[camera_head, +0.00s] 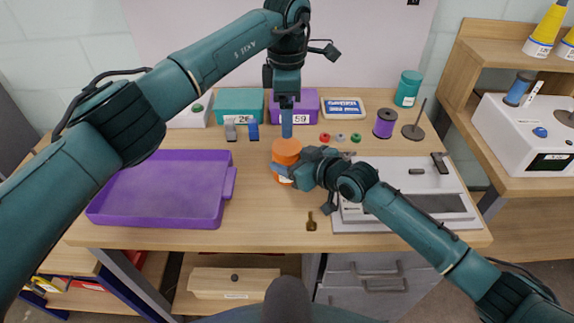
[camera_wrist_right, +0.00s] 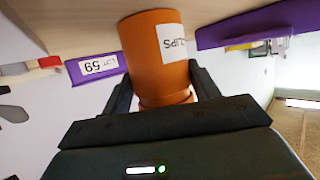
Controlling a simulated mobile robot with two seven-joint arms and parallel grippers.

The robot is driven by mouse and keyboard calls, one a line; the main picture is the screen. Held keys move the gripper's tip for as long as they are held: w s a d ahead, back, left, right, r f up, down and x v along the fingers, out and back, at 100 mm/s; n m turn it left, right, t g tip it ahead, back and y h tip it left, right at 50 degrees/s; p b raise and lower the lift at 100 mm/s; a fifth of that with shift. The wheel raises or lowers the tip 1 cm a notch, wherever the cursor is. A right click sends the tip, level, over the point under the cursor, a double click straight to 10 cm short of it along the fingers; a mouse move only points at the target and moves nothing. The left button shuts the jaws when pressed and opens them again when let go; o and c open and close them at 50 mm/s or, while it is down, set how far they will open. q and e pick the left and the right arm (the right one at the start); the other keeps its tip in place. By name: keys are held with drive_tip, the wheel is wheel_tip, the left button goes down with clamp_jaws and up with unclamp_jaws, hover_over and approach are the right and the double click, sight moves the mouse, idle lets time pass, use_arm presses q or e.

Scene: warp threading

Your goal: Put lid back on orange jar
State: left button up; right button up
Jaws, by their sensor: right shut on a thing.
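The orange jar (camera_head: 285,150) stands upright near the middle of the table; its lower part is partly hidden by my right gripper (camera_head: 290,172), which is shut on it. In the right wrist view, the jar (camera_wrist_right: 150,45) with a white label sits between the two dark fingers of that gripper (camera_wrist_right: 163,88). My left gripper (camera_head: 287,122) points down just above the jar's top; whether its fingers are open or shut, or touch the jar, is unclear. I cannot make out a separate lid.
A purple tray (camera_head: 160,215) lies at the left. Teal (camera_head: 240,101) and purple (camera_head: 305,110) bins stand at the back. Small coloured parts, a purple spool (camera_head: 385,123) and a teal jar (camera_head: 408,88) are behind right. A white-and-grey device (camera_head: 405,210) fills the right side.

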drive_tip(key=c, duration=0.7)
use_arm(q)
drive_tip(key=shift+n, duration=0.6)
use_arm(e)
clamp_jaws()
use_arm(q)
drive_tip(key=n, duration=0.7)
drive_tip(key=shift+n, duration=0.3)
drive_tip(key=n, duration=0.6)
drive_tip(key=shift+n, duration=0.3)
drive_tip(key=n, duration=1.6)
